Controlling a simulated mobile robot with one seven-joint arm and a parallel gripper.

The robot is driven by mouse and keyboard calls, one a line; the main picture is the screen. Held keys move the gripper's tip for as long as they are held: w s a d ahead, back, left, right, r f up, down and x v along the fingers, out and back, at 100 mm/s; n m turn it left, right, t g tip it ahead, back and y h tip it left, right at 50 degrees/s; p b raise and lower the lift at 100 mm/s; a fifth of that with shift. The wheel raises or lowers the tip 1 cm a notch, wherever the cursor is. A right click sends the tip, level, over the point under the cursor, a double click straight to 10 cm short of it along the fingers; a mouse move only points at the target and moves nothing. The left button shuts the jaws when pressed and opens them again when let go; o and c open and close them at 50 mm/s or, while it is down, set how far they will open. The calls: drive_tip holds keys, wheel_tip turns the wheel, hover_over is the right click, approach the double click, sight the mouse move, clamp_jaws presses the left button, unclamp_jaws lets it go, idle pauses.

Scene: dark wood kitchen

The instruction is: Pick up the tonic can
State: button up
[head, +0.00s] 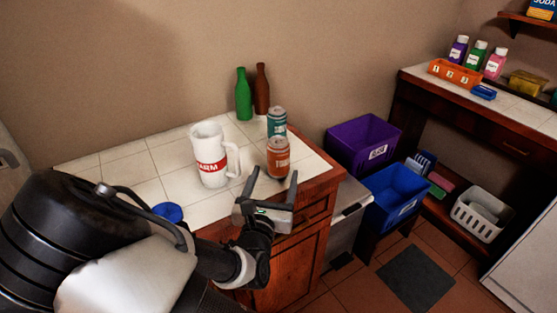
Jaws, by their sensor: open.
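Two cans stand upright at the right end of the white tiled counter (168,163). An orange can (278,158) is in front, and a teal can (276,122) stands just behind it, its lower part partly hidden. Their labels are too small to read, so I cannot tell which is the tonic can. My gripper (275,173) is open and empty. Its two fingers point toward the cans, at the near side of the orange can. I cannot tell whether a finger touches it.
A white pitcher (208,152) stands left of the cans. Green (242,95) and brown (262,90) bottles stand behind. A blue round object (168,212) is partly hidden by my arm. Purple (365,142) and blue (396,196) bins are right of the counter.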

sight(279, 159)
drive_tip(key=w, duration=0.2)
drive_tip(key=w+b, duration=0.1)
drive_tip(key=w, duration=0.2)
drive_tip(key=w+d, duration=0.1)
drive_tip(key=w, duration=0.1)
drive_tip(key=shift+w+f, duration=0.1)
drive_tip(key=shift+w, duration=0.2)
drive_tip(key=c, duration=1.2)
drive_tip(key=shift+r, duration=0.2)
